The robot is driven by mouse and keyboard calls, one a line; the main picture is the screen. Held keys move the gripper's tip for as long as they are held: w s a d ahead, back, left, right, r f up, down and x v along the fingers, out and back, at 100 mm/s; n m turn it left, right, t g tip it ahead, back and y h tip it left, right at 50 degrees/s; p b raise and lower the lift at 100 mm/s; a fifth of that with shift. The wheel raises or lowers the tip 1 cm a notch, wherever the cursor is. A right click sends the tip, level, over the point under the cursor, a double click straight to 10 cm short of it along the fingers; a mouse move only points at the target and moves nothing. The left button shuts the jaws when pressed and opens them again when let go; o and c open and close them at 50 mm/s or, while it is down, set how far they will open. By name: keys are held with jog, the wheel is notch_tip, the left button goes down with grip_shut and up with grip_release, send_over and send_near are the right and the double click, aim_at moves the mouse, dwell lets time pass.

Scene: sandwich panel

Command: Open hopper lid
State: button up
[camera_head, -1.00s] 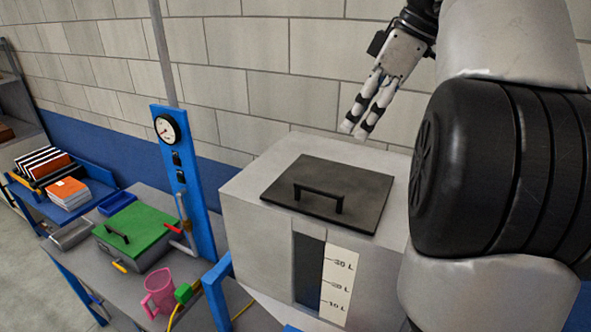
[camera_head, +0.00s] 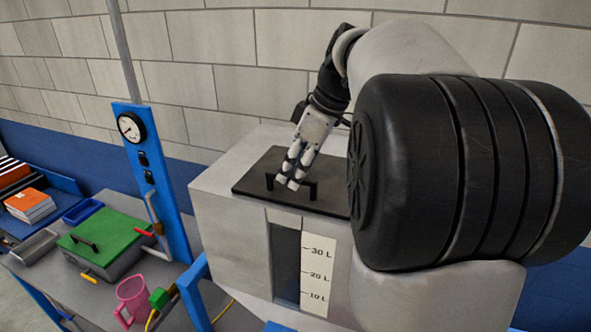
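The hopper (camera_head: 225,210) is a grey box with a litre scale on its front. Its flat black lid (camera_head: 262,171) lies shut on top, with a black bar handle (camera_head: 313,190) near the front edge. My gripper (camera_head: 287,183) points down at the handle, its fingertips in front of the handle's middle in this view. The fingers look close together. I cannot tell whether they touch or enclose the handle. Part of the lid's right side is hidden behind my arm.
A blue post with a gauge (camera_head: 131,127) stands left of the hopper. On the bench at left are a green-lidded box (camera_head: 105,240), a pink jug (camera_head: 131,298), a blue tray (camera_head: 83,211) and a metal tray (camera_head: 35,246). A block wall stands behind.

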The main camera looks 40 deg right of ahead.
jog(key=shift+c, duration=0.6)
grip_shut()
